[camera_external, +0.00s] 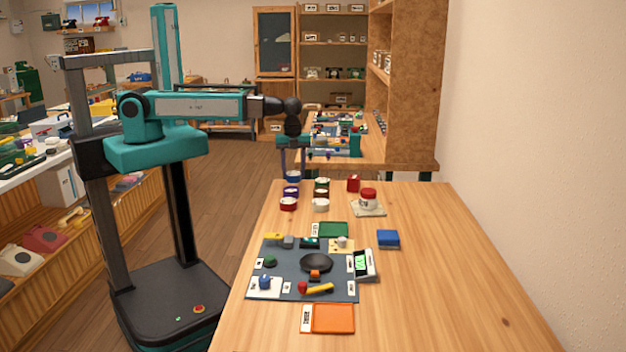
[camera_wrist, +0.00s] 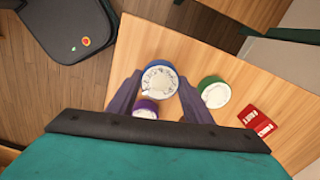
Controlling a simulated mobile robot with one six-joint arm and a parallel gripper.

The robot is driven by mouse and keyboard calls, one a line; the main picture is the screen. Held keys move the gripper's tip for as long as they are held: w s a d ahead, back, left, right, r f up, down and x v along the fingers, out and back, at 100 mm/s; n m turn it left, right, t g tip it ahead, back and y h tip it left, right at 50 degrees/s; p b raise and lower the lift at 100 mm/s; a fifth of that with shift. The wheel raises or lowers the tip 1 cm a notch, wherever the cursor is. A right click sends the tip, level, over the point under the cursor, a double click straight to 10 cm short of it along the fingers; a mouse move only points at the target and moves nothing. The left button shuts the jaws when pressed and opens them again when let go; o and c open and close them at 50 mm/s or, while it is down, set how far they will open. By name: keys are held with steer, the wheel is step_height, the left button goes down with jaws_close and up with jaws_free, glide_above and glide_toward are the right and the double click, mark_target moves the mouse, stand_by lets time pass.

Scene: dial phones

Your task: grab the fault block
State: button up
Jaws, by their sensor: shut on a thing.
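My gripper (camera_external: 293,172) is over the far left part of the wooden table. In the wrist view my gripper (camera_wrist: 156,88) has its two purple-grey fingers on either side of a round blue-rimmed tin (camera_wrist: 160,80) with a white top. The blue tin (camera_external: 293,177) also shows between the fingertips in the external view. I cannot tell whether it is off the table. A small red block (camera_external: 353,184) stands to the right, apart from my gripper; in the wrist view a red piece (camera_wrist: 256,120) carries white labels too small to read. I cannot tell which object is the fault block.
Several tins, including a green one (camera_wrist: 213,91) and a purple one (camera_wrist: 146,108), stand close by. A red-topped jar (camera_external: 368,195), a blue block (camera_external: 388,237), a dark work mat (camera_external: 290,288) and an orange tray (camera_external: 333,318) are nearer. The table's right side is clear.

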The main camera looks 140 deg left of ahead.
mark_target(294, 173)
steer(key=shift+f+p, duration=0.45)
steer(key=shift+f, duration=0.6)
steer(key=shift+f, duration=0.2)
steer(key=o, duration=1.1)
steer(key=shift+a+r+b, duration=0.2)
steer(key=shift+r+b, duration=1.1)
steer(key=shift+r, duration=1.15)
steer(key=shift+r+b, duration=0.7)
steer(key=shift+r, duration=3.75)
steer(key=shift+o, duration=0.6)
